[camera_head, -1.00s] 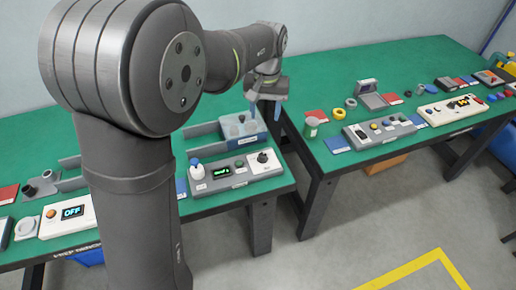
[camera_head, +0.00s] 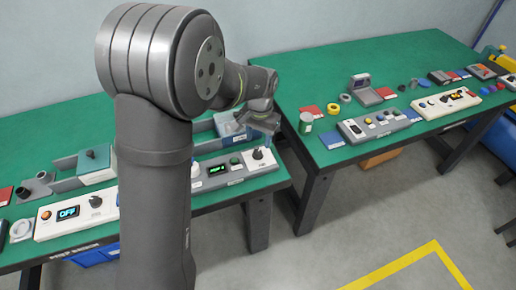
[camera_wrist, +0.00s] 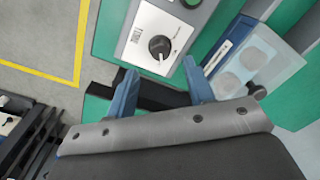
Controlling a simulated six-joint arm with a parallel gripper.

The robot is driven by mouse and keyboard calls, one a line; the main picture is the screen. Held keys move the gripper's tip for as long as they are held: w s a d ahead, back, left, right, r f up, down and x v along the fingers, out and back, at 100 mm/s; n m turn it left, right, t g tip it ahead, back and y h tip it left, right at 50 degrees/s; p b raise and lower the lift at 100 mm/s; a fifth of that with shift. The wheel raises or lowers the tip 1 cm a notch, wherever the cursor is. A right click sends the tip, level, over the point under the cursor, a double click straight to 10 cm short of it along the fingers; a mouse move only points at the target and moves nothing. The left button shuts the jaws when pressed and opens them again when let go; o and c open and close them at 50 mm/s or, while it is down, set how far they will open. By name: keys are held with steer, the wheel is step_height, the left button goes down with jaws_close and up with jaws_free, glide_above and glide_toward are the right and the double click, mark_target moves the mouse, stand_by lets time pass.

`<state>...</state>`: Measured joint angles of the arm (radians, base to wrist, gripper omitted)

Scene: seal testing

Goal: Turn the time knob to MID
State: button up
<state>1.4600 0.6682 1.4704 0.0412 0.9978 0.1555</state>
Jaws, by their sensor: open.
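A dark round knob (camera_wrist: 160,46) with a pointer line sits on a white plate at the end of a grey console in the wrist view; its printed labels are too small to read. In the head view this knob (camera_head: 258,154) is at the right end of the console (camera_head: 226,175), near the left table's front right corner. My gripper (camera_wrist: 160,76) is open and empty, its two blue fingers on either side below the knob in the picture, apart from it. In the head view my gripper (camera_head: 263,122) hangs just above and behind the knob.
A blue-grey box with a clear lid (camera_wrist: 250,65) stands close beside the right finger. A green button (camera_wrist: 191,3) is farther along the console. Another console with an OFF display (camera_head: 68,213) and a knob (camera_head: 95,201) lies left. A gap separates the two tables.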

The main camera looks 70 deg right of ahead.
mark_target(258, 151)
step_height(258, 151, down, 6)
steer(key=shift+w+r, duration=0.1)
steer(key=c, duration=1)
steer(key=shift+n, duration=0.4)
steer(key=n, duration=0.5)
steer(key=shift+d+r, duration=0.1)
steer(key=n, duration=0.6)
